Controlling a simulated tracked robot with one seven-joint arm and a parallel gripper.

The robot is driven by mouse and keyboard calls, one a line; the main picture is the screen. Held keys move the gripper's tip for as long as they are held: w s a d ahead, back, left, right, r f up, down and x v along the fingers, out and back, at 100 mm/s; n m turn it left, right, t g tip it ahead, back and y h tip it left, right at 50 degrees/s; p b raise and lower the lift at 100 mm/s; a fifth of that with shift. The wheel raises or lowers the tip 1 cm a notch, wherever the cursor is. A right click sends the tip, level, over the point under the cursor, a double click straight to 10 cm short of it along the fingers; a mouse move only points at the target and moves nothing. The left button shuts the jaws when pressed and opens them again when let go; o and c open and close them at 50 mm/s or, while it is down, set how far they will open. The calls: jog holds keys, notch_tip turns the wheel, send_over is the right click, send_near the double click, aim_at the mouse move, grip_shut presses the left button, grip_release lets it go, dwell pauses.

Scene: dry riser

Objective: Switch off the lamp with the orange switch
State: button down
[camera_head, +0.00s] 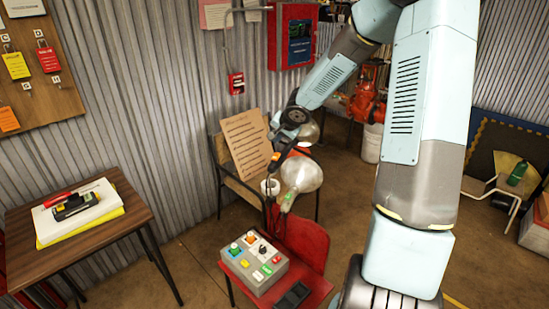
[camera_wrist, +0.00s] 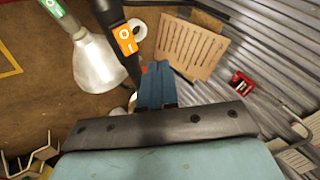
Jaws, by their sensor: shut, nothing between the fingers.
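The orange switch (camera_wrist: 125,38) sits on the black neck of a lamp (camera_wrist: 110,12) in the wrist view. It carries white marks. The lamp's pale shade is mostly hidden behind my gripper. In the head view the orange switch (camera_head: 278,158) shows small, just below my gripper (camera_head: 282,146). In the wrist view my gripper (camera_wrist: 152,68) is shut and empty, close beside the black neck and a little off the orange switch. Whether it touches the neck I cannot tell. A second lamp has a white shade (camera_head: 302,172) and a green switch (camera_wrist: 52,7). Whether either lamp is lit is unclear.
A grey control box (camera_head: 254,268) with coloured buttons rests on a red chair (camera_head: 305,240). A printed board (camera_head: 247,143) leans on a wooden chair behind the lamps. A side table (camera_head: 130,210) stands left. The corrugated wall is close behind; open floor lies between.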

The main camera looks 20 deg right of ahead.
jog(key=shift+d+r, duration=0.15)
jog(key=shift+r, duration=0.6)
jog(key=s+d+r+n+g+h, duration=0.1)
jog(key=s+r+n+h, duration=0.15)
jog(key=s+r, duration=0.6)
jog(key=s+d+r+n+h, duration=0.15)
jog(key=s+r+h, duration=0.35)
jog(key=s, duration=0.6)
jog(key=s+a+r+n+y, duration=0.1)
jog(key=s+r+n+y, duration=0.1)
jog(key=s, duration=0.8)
jog(key=s+a+r+n+y, duration=0.2)
jog(key=s+r+y, duration=0.1)
jog(key=s, duration=0.8)
jog(key=shift+a+r+g, duration=0.3)
jog(key=shift+r+g, duration=0.1)
jog(key=shift+r, duration=0.2)
jog(key=shift+y, duration=0.25)
dwell(2.4)
